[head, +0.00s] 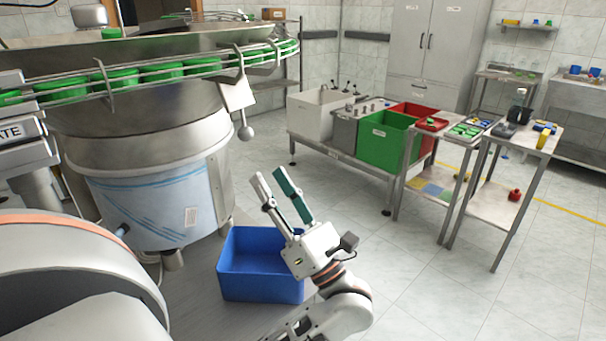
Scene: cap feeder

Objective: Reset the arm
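My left gripper (269,177) is in the lower middle of the head view, pointing up and slightly left. Its two fingers, one pale and one teal-faced, stand apart with nothing between them. It shows in front of the right edge of a blue bin (262,286); I cannot tell its height above the bin. The bin's visible inside looks empty. The round steel cap feeder (165,142) stands at the left, with green caps (122,78) along its curved rail. My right gripper is not in view.
A bench with a white bin (312,112), a green bin (385,150) and a red bin (418,112) stands beyond the gripper. Small side tables (498,200) with coloured parts stand at the right. The tiled floor (440,290) at the lower right is clear.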

